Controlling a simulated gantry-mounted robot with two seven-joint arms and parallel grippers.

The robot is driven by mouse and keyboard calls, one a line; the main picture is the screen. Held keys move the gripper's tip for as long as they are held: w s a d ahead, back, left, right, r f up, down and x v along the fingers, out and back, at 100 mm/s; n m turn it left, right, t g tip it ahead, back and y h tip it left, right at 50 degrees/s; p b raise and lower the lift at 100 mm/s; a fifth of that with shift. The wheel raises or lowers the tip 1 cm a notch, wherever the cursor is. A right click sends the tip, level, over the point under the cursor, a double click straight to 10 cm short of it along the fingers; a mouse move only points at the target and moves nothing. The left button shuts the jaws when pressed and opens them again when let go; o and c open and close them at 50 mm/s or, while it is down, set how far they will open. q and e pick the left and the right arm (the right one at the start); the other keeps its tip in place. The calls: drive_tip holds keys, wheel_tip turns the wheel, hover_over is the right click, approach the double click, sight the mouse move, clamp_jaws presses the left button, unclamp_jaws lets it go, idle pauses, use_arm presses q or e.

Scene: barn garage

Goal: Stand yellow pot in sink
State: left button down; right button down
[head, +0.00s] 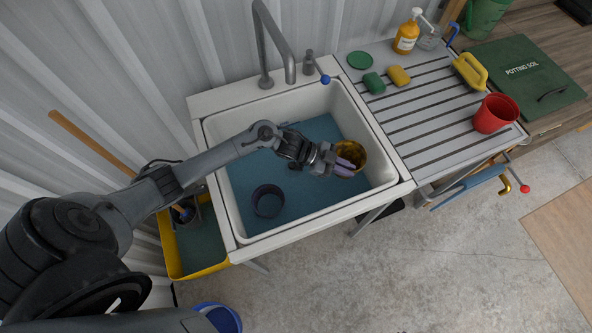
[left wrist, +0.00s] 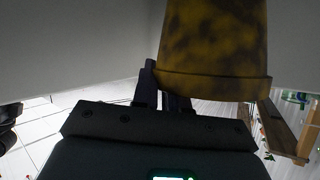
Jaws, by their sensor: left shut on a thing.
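The yellow pot (head: 352,150), stained dark, is at the right side of the white sink (head: 322,212) in the head view. Its opening faces roughly up toward the head camera. My left gripper (head: 343,168) is shut on the pot's near side. In the left wrist view the pot (left wrist: 213,45) fills the upper middle, beside the dark fingers (left wrist: 165,92). Whether the pot's base touches the sink floor is hidden. My right gripper is not in view.
A dark pot (head: 268,200) stands on the blue sink floor at the front left. The faucet (head: 272,45) rises at the back. The draining board right of the sink holds sponges, a soap bottle (head: 407,36) and a red pot (head: 494,113). The sink's back left is clear.

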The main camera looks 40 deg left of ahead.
use_arm(q)
wheel_tip(320, 180, down, 11)
drive_tip(key=s+b, duration=0.1)
drive_tip(key=b, duration=0.2)
drive_tip(key=shift+a+m, duration=0.25)
drive_tip(key=shift+m, duration=0.05)
drive_tip(key=shift+f, duration=0.15)
drive_tip(key=c, duration=1.1)
unclamp_jaws()
